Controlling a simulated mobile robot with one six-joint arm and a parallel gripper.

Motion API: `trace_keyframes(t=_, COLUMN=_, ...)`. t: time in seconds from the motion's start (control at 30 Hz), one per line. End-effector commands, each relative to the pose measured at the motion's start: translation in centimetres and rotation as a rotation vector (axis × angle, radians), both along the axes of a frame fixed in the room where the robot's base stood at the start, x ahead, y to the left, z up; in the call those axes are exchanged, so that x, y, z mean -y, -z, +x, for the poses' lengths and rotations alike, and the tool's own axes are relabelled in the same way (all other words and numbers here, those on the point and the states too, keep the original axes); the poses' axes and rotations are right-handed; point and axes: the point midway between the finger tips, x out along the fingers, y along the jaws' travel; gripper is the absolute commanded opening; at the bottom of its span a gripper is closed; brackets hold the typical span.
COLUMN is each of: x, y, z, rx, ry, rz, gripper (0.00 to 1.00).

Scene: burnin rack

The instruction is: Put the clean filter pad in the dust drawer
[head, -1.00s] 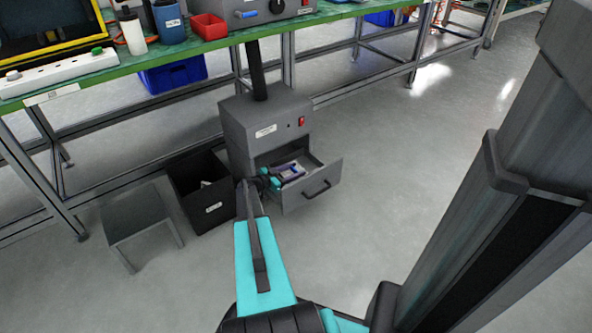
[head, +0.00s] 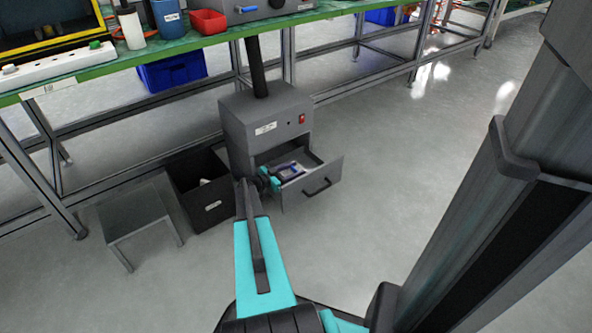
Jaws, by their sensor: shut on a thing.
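The dust drawer (head: 319,185) is pulled open at the front of a grey box unit (head: 265,118) on the floor. My gripper (head: 282,172) is at the left part of the open drawer, inside or just above it. It is shut on the filter pad (head: 293,168), a small pale piece with a blue edge. The pad shows over the drawer opening. Whether it touches the drawer floor cannot be told. My wrist partly hides the drawer's left side and the fingertips are too small to see clearly.
A black bin (head: 203,190) with pale contents stands left of the unit. A small grey stool (head: 140,215) is further left. A green-topped bench (head: 180,50) runs behind, with a blue crate (head: 172,72) under it. The floor to the right is free.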

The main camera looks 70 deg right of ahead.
Motion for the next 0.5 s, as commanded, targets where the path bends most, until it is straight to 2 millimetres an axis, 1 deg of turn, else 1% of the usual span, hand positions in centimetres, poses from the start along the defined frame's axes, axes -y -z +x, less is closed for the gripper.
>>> trace_keyframes(t=0.07, x=0.08, y=0.15, z=-0.18, rx=0.0, ry=0.002, rz=0.001, gripper=0.24)
trace_keyframes(t=0.1, x=0.08, y=0.17, z=-0.19, rx=0.001, ry=0.002, rz=0.002, gripper=0.51)
trace_keyframes(t=0.17, x=0.08, y=0.18, z=-0.22, rx=0.001, ry=0.003, rz=0.002, gripper=0.61)
trace_keyframes(t=0.2, x=0.09, y=0.18, z=-0.24, rx=0.001, ry=0.003, rz=0.002, gripper=0.65)
trace_keyframes(t=0.5, x=0.13, y=0.2, z=-0.34, rx=0.001, ry=0.004, rz=0.002, gripper=0.65)
